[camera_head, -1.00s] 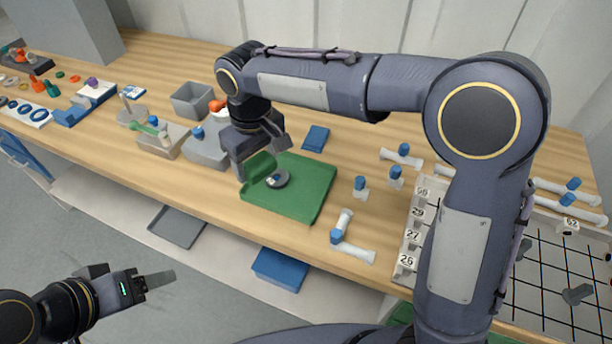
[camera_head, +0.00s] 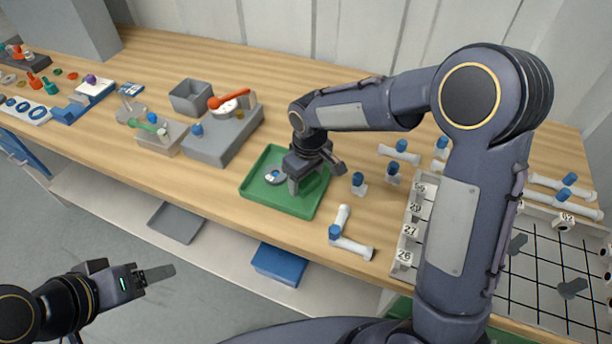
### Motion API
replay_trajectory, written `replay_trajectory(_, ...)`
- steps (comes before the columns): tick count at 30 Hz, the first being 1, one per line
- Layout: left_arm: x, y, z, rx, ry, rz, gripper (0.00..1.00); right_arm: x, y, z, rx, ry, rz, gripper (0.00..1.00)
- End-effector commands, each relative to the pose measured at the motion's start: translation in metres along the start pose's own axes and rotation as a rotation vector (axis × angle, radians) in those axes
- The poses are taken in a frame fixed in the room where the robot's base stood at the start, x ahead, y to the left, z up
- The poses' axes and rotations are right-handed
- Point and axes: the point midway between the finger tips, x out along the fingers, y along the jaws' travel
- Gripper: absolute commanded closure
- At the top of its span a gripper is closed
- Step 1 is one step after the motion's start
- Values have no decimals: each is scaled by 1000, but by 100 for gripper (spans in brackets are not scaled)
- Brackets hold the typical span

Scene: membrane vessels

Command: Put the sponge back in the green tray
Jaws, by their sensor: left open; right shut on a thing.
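The green tray (camera_head: 262,203) lies on the wooden bench, in front of the middle. A grey round piece with a blue and white centre (camera_head: 275,176) lies in it. My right gripper (camera_head: 305,185) is down at the tray's right half, shut on the green sponge (camera_head: 316,184). The sponge is mostly hidden by the fingers, and I cannot tell whether it touches the tray floor. My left gripper (camera_head: 155,275) is open and empty, off the front of the bench at lower left.
A grey block with an orange-handled part (camera_head: 220,135) and a grey open bin (camera_head: 190,97) stand left of the tray. White tube fittings with blue caps (camera_head: 350,245) lie to its right. A numbered rack with a grid (camera_head: 405,245) is further right. My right arm covers part of the bench.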

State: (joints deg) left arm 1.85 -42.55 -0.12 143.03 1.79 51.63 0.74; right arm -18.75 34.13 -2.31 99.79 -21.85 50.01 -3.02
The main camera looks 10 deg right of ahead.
Motion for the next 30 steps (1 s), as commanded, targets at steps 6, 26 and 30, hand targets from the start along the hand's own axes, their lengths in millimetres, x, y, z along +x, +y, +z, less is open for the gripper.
replay_trajectory(6,0,0,0,0,0,0,34,0,0,0,1,1,0,62)
replay_trajectory(26,0,0,0,0,0,0,34,-9,0,-1,2,3,1,15)
replay_trajectory(30,0,0,0,0,0,0,34,-33,0,-1,2,6,1,15)
